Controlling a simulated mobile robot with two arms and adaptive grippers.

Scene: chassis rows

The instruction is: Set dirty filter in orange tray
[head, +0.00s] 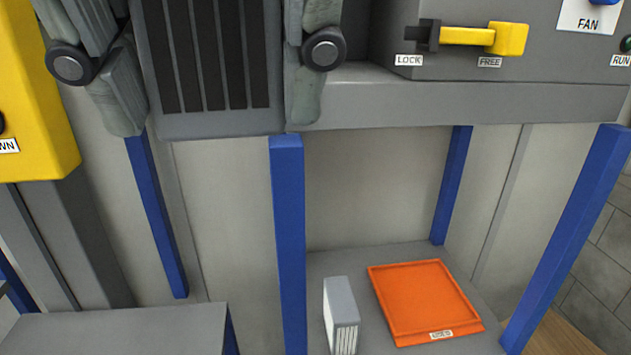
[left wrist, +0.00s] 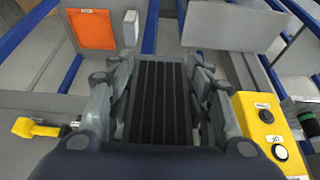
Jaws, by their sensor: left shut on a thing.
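The dirty filter (head: 205,60), a grey frame with dark pleats, is held upright at the top of the head view. My left gripper (head: 212,75) is shut on it, with a finger on each side. The filter also fills the middle of the left wrist view (left wrist: 160,100) between the fingers. The orange tray (head: 425,300) lies empty on the low grey shelf, below and to the right of the held filter. It shows at the upper left of the left wrist view (left wrist: 92,28). My right gripper is not in view.
A clean white filter (head: 341,315) stands upright just left of the tray. Blue posts (head: 288,235) frame the shelf. A grey housing (head: 560,75) with a yellow lever (head: 485,38) overhangs at upper right. A yellow button box (head: 35,100) is at left. A bare grey surface (head: 120,330) is at lower left.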

